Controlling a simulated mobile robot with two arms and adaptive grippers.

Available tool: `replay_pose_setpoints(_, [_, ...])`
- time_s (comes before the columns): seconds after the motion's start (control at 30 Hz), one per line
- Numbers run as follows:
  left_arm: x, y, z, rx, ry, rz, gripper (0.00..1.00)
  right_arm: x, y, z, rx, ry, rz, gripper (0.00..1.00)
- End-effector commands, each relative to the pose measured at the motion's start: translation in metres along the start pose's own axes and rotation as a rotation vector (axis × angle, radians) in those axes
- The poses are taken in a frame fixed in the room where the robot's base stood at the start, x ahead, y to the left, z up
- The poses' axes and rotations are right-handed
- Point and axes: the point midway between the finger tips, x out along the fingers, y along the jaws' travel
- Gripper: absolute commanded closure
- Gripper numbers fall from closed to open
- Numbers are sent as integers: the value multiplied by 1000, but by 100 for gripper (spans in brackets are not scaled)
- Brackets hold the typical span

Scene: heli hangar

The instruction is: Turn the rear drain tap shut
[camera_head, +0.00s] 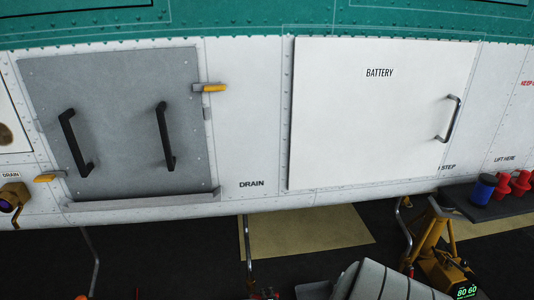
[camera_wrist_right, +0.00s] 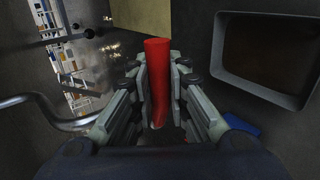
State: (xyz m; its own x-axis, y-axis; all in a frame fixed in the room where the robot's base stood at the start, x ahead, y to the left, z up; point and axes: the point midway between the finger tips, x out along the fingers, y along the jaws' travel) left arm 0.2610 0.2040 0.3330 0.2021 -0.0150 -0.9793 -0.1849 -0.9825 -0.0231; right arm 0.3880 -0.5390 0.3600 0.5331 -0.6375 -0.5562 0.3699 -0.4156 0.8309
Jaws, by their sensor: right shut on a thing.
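My right gripper (camera_wrist_right: 159,100) is shut on a red, rod-shaped tap handle (camera_wrist_right: 158,60), which stands up between its two fingers in the right wrist view. A bent metal pipe (camera_wrist_right: 40,108) runs beside the gripper on the left. In the head view my grey right arm comes in at the bottom, and its fingertips cannot be made out. A thin drain pipe (camera_head: 248,250) hangs below the hull under the DRAIN label (camera_head: 251,184), with small red parts (camera_head: 264,294) at the bottom edge. The tap body is mostly hidden. My left gripper is not in view.
The white hull bears a grey hatch (camera_head: 125,125) with two black handles and a battery door (camera_head: 350,110). A yellow jack (camera_head: 432,235) and a dark shelf (camera_head: 485,207) with blue and red items stand at the right. Another pipe (camera_head: 405,230) hangs near the jack.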

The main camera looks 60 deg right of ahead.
Motion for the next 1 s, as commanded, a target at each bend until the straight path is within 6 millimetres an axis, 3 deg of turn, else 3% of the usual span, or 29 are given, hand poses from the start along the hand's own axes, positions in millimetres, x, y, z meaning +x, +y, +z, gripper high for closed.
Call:
replay_pose_setpoints(0.03, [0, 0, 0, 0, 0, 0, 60, -1, -5, -1, -4, 1, -9, 80])
replay_pose_setpoints(0.1, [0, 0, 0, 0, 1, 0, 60, -1, -4, -1, -4, 1, -8, 64])
replay_pose_setpoints(0.13, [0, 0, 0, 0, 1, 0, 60, -1, -4, -1, -4, 1, -7, 64])
replay_pose_setpoints(0.57, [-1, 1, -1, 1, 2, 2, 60, -2, 2, 0, -2, 0, -1, 64])
replay_pose_setpoints(0.77, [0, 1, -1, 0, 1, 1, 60, -12, 16, 1, -4, 0, 0, 64])
replay_pose_setpoints(1.0, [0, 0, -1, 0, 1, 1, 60, -29, 46, 0, -5, 2, 9, 64])
